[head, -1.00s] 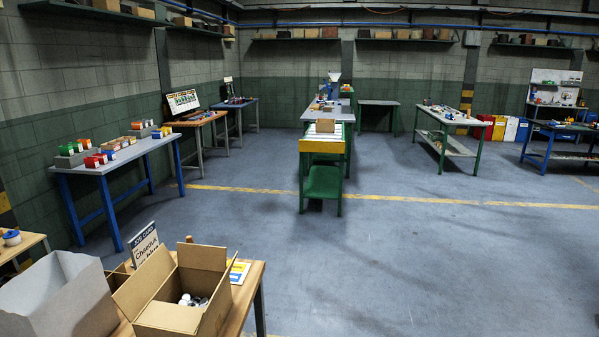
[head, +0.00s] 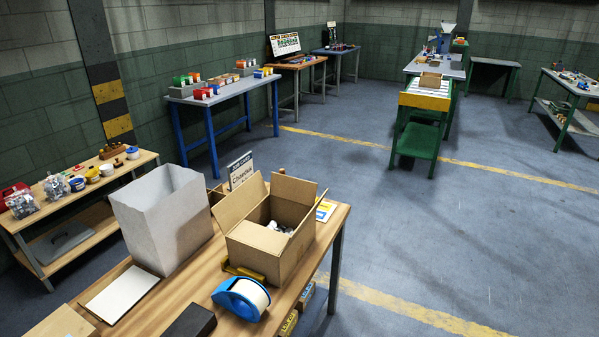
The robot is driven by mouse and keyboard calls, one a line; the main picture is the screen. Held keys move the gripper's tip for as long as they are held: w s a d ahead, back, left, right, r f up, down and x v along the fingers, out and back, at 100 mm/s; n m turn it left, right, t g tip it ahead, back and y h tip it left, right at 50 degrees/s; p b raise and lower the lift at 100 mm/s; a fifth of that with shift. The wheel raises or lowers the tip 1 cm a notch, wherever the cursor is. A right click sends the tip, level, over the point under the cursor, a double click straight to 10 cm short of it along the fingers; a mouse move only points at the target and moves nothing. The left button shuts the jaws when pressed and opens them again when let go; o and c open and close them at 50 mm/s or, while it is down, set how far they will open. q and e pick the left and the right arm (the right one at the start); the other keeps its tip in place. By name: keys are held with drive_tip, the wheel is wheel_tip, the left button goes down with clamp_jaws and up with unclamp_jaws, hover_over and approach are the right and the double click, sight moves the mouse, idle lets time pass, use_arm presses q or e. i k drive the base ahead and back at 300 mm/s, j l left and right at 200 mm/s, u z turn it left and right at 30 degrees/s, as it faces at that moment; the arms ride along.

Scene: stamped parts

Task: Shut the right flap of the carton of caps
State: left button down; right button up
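The brown cardboard carton (head: 262,250) stands on the wooden table in the head view, with pale and dark caps (head: 279,227) visible inside. Its top is open. The left flap (head: 240,204) leans outward to the left, and the far flap (head: 293,188) stands up at the back. The right flap (head: 304,232) appears raised along the right side; its exact angle is hard to tell. Neither of my grippers is in view.
A tall grey-white open bag (head: 162,222) stands left of the carton. A blue tape dispenser (head: 241,298) sits in front of it, with a white panel (head: 122,293) and a dark box (head: 190,322) nearby. A job card (head: 241,171) stands behind. Floor to the right is clear.

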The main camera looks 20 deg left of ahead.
sight(294, 189)
drive_tip(key=i+l+u, duration=0.1)
drive_tip(key=u, duration=0.25)
drive_tip(key=i+l+u, duration=0.1)
drive_tip(key=u, duration=0.3)
drive_tip(key=i+l+u, duration=0.2)
drive_tip(key=u, duration=0.15)
